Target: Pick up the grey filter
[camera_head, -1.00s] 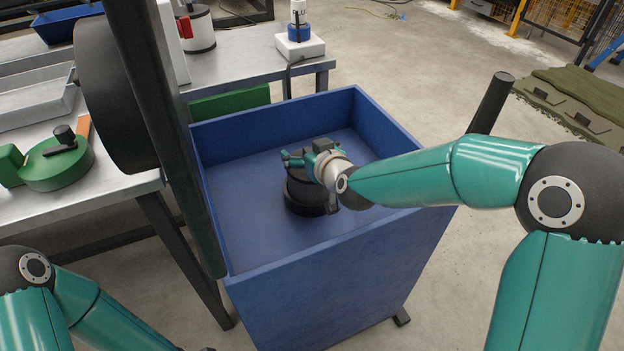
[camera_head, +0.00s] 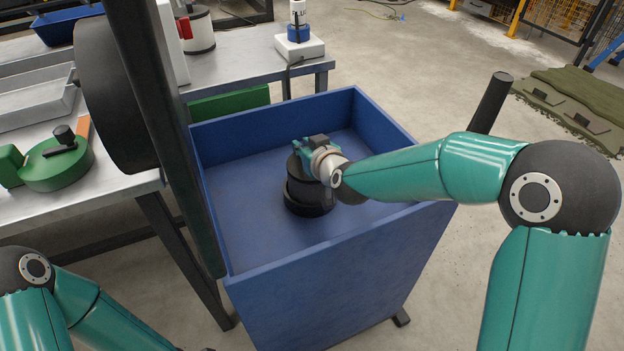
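A dark grey to black cylinder (camera_head: 309,194) with a wider base stands upright on the floor of the blue bin (camera_head: 300,290). It looks like the filter, though its colour is very dark. My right gripper (camera_head: 303,149) is at the top of this cylinder and covers part of it. I cannot tell whether its fingers touch the cylinder, or whether they are open or shut. Part of my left arm shows at the lower left, but its gripper is out of view.
The bin's raised walls surround the cylinder, with free floor on its left. A metal table (camera_head: 110,190) on the left carries a green round object (camera_head: 57,170) and a grey tray (camera_head: 35,100). A dark post stands between table and bin. A green mat (camera_head: 575,100) lies far right.

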